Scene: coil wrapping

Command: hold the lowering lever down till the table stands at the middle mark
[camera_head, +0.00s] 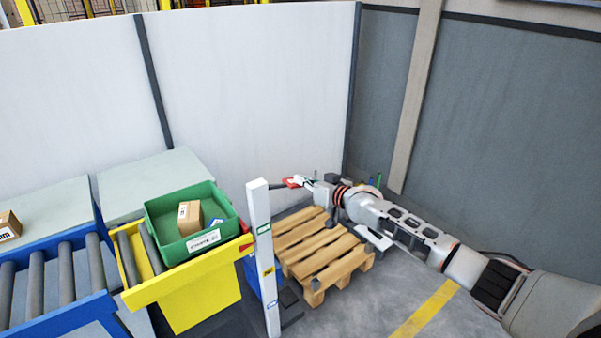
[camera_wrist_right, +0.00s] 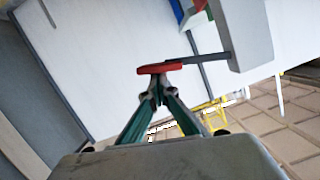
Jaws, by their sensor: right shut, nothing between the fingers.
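The lowering lever (camera_head: 291,183) is a dark rod with a red handle, sticking out from the top of a white post (camera_head: 260,210). The red handle (camera_wrist_right: 158,69) also shows in the right wrist view. My right gripper (camera_head: 305,181) is shut and empty, its tips right at the red handle; whether they press on it I cannot tell. The yellow lift table (camera_head: 205,296) stands left of the post, with a red pointer (camera_head: 246,247) at its corner. The pointer looks lower than the green mark (camera_head: 263,228) and higher than the yellow mark (camera_head: 268,271). My left gripper is out of view.
A green crate (camera_head: 160,210) with a small carton (camera_head: 189,217) sits on the table. A blue roller conveyor (camera_head: 75,312) adjoins at left. A wooden pallet (camera_head: 315,250) lies right of the post. White and grey walls close off the back.

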